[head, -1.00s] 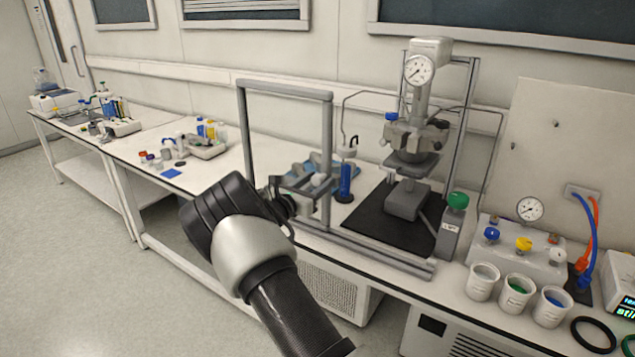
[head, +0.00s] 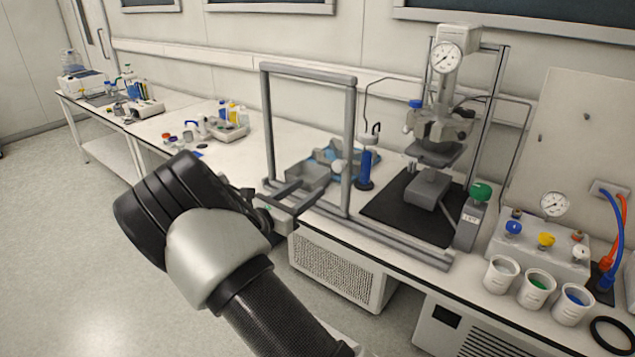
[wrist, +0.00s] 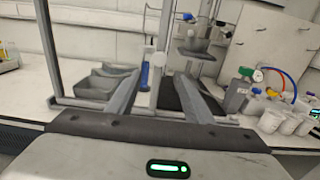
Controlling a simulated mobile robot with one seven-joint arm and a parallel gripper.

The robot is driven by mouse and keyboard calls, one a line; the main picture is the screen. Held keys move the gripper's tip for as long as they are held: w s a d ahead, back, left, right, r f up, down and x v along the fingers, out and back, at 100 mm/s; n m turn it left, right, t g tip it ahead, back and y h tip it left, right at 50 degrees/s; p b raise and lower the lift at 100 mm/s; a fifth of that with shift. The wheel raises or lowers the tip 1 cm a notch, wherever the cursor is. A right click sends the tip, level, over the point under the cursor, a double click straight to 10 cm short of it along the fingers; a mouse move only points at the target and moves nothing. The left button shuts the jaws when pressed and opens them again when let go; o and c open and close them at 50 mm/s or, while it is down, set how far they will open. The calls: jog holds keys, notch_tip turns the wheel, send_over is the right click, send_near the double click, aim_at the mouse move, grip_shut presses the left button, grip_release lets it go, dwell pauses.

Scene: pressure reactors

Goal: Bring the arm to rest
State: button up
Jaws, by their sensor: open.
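My gripper (head: 283,203) is in front of the bench's front edge, by the left side of the grey frame (head: 353,140). In the wrist view its two fingers (wrist: 160,98) point forward and stand apart, with nothing held between them. In the head view my own wrist hides part of the gripper. Behind the fingers are a grey-and-blue tray (head: 345,160) and a blue cylinder (head: 366,168) on the bench.
The pressure reactor (head: 440,130) stands on a black mat (head: 392,218). To the right are a valve block (head: 538,246) and several white cups (head: 501,273). Small items and bottles (head: 233,115) stand on the left bench. Open floor (head: 60,240) lies to the left.

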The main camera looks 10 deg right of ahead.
jog(key=shift+v, duration=0.9)
jog(key=shift+d, duration=0.1)
jog(key=s+d+r+m+g+y+p, duration=0.2)
jog(key=s+d+r+m+g, duration=0.4)
jog(key=s, duration=0.4)
jog(key=s+d+r+m+g+y+p, duration=0.2)
jog(key=s+d+r+m+g+y, duration=0.25)
jog(key=s+m, duration=0.45)
jog(key=s+a+r+m+t+y+p, duration=0.2)
jog(key=s+a+r+m+y, duration=0.1)
jog(key=s, duration=0.6)
jog(key=s+a+r+m+t+y+p, duration=0.2)
jog(key=s+a+r+m+y+p, duration=0.1)
jog(key=s+r+m, duration=0.5)
jog(key=shift+s+a+y, duration=0.55)
jog(key=shift+s+a, duration=0.4)
jog(key=shift+a, duration=0.2)
jog(key=shift+r, duration=0.1)
